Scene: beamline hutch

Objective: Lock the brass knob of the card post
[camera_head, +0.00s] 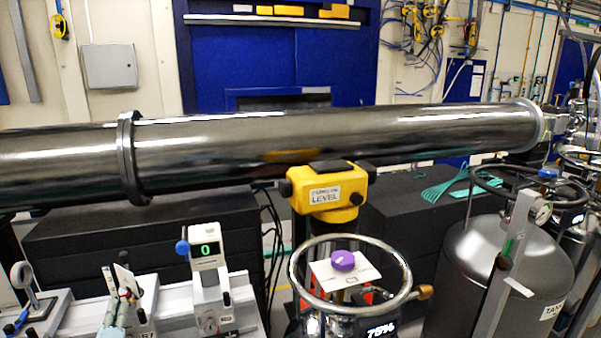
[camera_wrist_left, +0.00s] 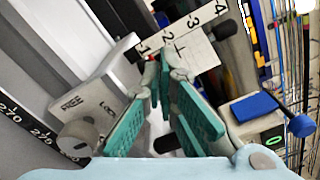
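My left gripper (camera_head: 118,284) is at the bottom left of the head view, beside the card post. Its teal-padded fingers also show in the left wrist view (camera_wrist_left: 161,82). They are a little apart, with no object clearly between them. A pale block (camera_wrist_left: 98,88) lettered FREE, with a second word hard to read, lies left of the fingers. A round greyish knob (camera_wrist_left: 80,138) sits at its lower end, apart from the fingers. I cannot make out a clear brass colour. My right gripper is not in view.
A meter (camera_head: 207,262) with a green 0 and a blue knob stands right of the gripper on the pale rail. A ring-topped tank (camera_head: 390,250), a yellow level (camera_head: 318,194) and a large steel pipe (camera_head: 300,140) are farther right and behind.

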